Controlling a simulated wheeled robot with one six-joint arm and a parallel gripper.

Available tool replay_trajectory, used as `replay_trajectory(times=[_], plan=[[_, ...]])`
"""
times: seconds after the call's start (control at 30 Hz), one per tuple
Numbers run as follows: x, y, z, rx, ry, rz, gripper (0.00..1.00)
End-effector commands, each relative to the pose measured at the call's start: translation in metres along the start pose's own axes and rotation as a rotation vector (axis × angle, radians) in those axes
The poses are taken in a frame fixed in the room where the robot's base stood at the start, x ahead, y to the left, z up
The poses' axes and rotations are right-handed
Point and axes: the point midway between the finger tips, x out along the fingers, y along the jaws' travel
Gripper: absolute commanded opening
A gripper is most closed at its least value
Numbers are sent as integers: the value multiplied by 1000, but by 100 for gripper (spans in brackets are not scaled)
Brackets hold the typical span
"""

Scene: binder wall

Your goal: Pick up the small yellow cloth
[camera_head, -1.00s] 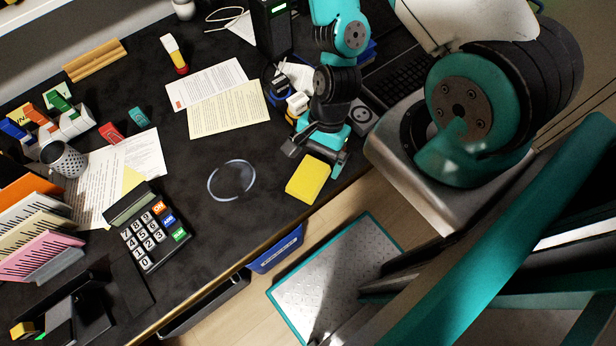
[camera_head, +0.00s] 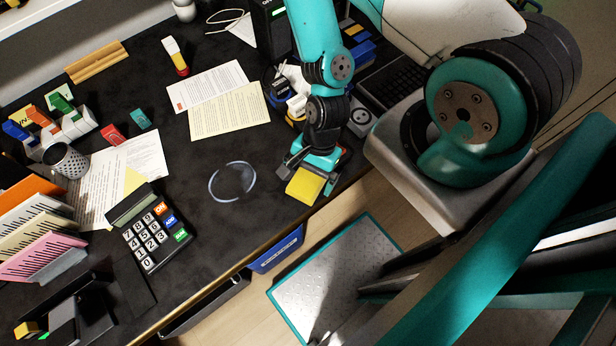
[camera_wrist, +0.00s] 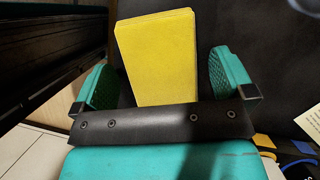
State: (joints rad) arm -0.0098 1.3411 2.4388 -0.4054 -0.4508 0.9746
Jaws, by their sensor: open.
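The small yellow cloth (camera_head: 305,187) lies flat on the black desk close to its front edge. It looks like a folded rectangular pad. In the wrist view the yellow cloth (camera_wrist: 160,55) stands between the two teal fingers, with a gap on each side. My gripper (camera_head: 309,177) is over the cloth's far part and hides it there. In the wrist view my gripper (camera_wrist: 167,80) is open, its fingers on either side of the cloth. I cannot tell how far above the desk the fingertips are.
A calculator (camera_head: 150,232) and papers (camera_head: 229,110) lie to the left. A ring mark (camera_head: 232,181) is on the desk left of the cloth. A keyboard (camera_head: 392,84) and several small items sit behind my gripper. A blue bin (camera_head: 275,250) is below the desk edge.

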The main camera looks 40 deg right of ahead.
Motion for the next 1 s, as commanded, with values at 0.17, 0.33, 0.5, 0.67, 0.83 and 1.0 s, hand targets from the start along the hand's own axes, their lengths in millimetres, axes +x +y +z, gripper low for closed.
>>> replay_trajectory(times=[0.17,0.33,0.5,0.67,0.83,1.0], plan=[[2,0,-1,0,0,0,93],[2,0,-1,0,0,0,54],[2,0,-1,0,0,0,47],[0,0,0,0,0,0,47],[-9,-1,3,-1,1,-2,47],[-32,-1,13,-2,1,-2,47]])
